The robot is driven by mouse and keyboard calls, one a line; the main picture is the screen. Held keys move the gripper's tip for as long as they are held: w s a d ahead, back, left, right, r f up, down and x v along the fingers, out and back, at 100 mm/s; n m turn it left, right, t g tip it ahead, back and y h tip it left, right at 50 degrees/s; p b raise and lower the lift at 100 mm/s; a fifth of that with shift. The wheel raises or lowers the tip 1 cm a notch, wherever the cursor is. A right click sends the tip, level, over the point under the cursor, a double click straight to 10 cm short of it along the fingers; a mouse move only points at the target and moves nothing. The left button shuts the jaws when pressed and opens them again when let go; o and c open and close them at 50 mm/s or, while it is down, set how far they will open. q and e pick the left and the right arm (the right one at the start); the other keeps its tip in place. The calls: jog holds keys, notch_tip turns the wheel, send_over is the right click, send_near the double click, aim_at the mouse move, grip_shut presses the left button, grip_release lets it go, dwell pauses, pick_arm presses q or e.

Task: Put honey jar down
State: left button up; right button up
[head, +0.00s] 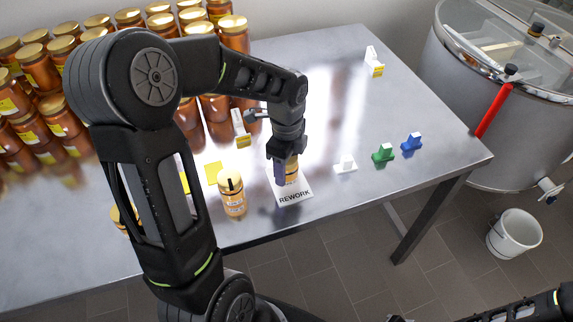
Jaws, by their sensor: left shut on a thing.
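My left arm reaches in from the left over the steel table, and its gripper (284,172) points down, shut on a honey jar (292,172). Only part of this amber jar shows behind the fingers. It is at the white REWORK card (294,196) near the table's front edge; I cannot tell whether it touches the card. Another honey jar (233,196) with a dark mark on its lid stands upright just left of the card. My right arm shows only at the bottom right corner, and I cannot make out its fingertips.
Many gold-lidded jars (232,32) stand at the back left of the table (330,75). White, green (383,152) and blue (411,141) small blocks stand right of the card. A steel tank (455,110) and a white bucket (514,233) are at the right.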

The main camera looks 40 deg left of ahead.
pick_arm(q)
jog(key=shift+f, duration=0.15)
jog(key=o, duration=1.7)
jog(key=shift+c, duration=0.2)
notch_tip(320, 180, up, 12)
jog(key=shift+r, duration=0.15)
